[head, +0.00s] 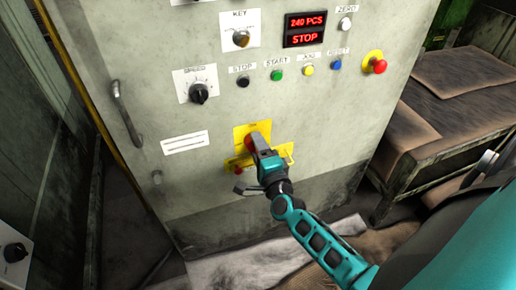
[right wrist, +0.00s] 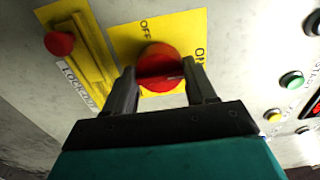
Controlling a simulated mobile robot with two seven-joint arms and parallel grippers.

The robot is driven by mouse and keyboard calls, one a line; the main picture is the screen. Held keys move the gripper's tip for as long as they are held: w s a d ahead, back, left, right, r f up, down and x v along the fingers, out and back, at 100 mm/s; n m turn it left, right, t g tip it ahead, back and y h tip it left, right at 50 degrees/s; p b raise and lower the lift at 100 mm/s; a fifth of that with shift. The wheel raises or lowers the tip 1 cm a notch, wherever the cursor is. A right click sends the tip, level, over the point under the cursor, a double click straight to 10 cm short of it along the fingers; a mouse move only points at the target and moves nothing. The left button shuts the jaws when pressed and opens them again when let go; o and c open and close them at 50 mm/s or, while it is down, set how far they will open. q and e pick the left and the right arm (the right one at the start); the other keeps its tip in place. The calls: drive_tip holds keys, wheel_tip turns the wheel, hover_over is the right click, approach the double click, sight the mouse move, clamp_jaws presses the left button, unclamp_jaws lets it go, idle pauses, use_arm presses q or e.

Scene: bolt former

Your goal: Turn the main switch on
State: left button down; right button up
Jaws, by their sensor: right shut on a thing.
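The main switch is a round red knob on a yellow plate; in the right wrist view the knob (right wrist: 160,68) sits between my fingers, with OFF and ON lettering on the plate (right wrist: 128,40). In the head view the yellow plate (head: 240,131) is low on the grey cabinet front, and the knob is mostly hidden by my gripper. My right gripper (head: 260,146) is at the knob, and it also shows in the right wrist view (right wrist: 163,85), shut on the knob from both sides. My left gripper does not show.
Left of the knob is a yellow lockout bracket (right wrist: 88,55) with a red ball (right wrist: 60,44). Above are the speed dial (head: 199,93), the key switch (head: 241,38), several push buttons and a red emergency stop (head: 378,65). A display (head: 305,30) reads 240 PCS, STOP. A cabinet handle (head: 127,113) protrudes at left.

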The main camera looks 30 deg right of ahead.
idle(0.3)
drive_tip(key=o, duration=1)
drive_tip(key=shift+o, duration=0.2)
drive_tip(key=shift+s, duration=0.1)
drive_tip(key=p+v, duration=0.1)
drive_tip(key=v, duration=1.1)
drive_tip(key=shift+s, duration=0.4)
